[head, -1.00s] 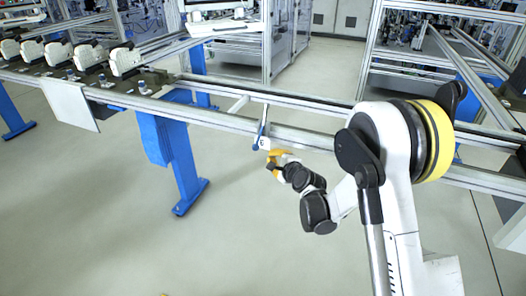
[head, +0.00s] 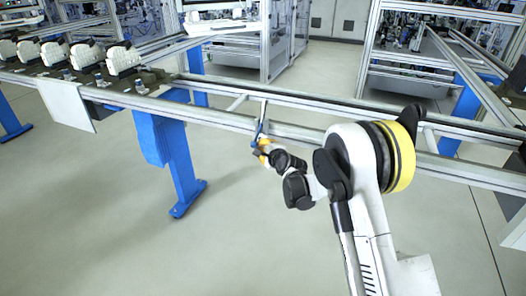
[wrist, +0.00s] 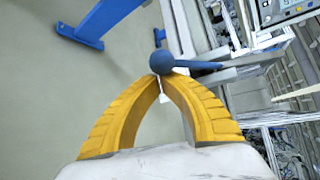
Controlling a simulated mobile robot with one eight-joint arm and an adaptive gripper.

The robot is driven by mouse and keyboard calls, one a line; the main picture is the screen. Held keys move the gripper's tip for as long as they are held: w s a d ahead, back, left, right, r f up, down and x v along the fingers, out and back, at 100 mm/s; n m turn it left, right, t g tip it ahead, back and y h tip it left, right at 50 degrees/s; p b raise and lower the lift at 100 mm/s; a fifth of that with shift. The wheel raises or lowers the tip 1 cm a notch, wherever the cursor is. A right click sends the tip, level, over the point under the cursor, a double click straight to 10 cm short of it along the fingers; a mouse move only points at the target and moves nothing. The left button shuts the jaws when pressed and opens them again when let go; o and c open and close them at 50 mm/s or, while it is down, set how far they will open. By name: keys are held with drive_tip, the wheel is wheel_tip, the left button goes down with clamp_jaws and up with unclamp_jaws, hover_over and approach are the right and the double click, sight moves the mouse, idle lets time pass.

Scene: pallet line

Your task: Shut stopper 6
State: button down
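The stopper is a lever on the near rail of the conveyor, with a blue handle (head: 257,134); no number is readable. In the wrist view its round blue knob (wrist: 162,60) sits right at my fingertips, with the blue rod (wrist: 200,65) running to the right. My gripper (head: 262,149) has yellow fingers, and in the head view it overlaps the lower end of the lever. In the wrist view the fingertips (wrist: 161,76) are together, with the knob just beyond them and not between them. Whether they touch the knob cannot be told.
The conveyor's near rail (head: 200,114) runs across the view behind my gripper. Several white-and-black parts (head: 88,57) stand on the line at the left. A blue leg (head: 178,165) stands on the floor left of my gripper. The floor in front is clear.

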drive_tip(key=shift+s+r, duration=0.1)
idle(0.3)
drive_tip(key=shift+s+r+m+g+p, duration=0.2)
drive_tip(key=shift+m+g+p, duration=0.2)
drive_tip(key=shift+g+p, duration=0.25)
drive_tip(key=s+r+m+g+p, duration=0.1)
drive_tip(key=r+g+p, duration=0.1)
drive_tip(key=s+r+m+g+p, duration=0.1)
drive_tip(key=r+g+p, duration=0.1)
drive_tip(key=p, duration=0.1)
drive_tip(key=a+r+m+g+y+p, duration=0.1)
drive_tip(key=r+g+p, duration=0.1)
drive_tip(key=r, duration=0.1)
drive_tip(key=shift+s+a+p, duration=0.1)
drive_tip(key=shift+s+p, duration=0.2)
drive_tip(key=shift+s, duration=0.1)
drive_tip(key=shift+w+r+m+g+y+p, duration=0.2)
drive_tip(key=shift+r+m+g+p, duration=0.25)
drive_tip(key=shift+r+g+p, duration=0.35)
drive_tip(key=shift+w+r+m+g+y+p, duration=0.1)
drive_tip(key=shift+r+m+g+y+p, duration=0.3)
drive_tip(key=shift+r+g, duration=0.5)
drive_tip(key=shift+r+t, duration=0.2)
drive_tip(key=shift+t, duration=0.05)
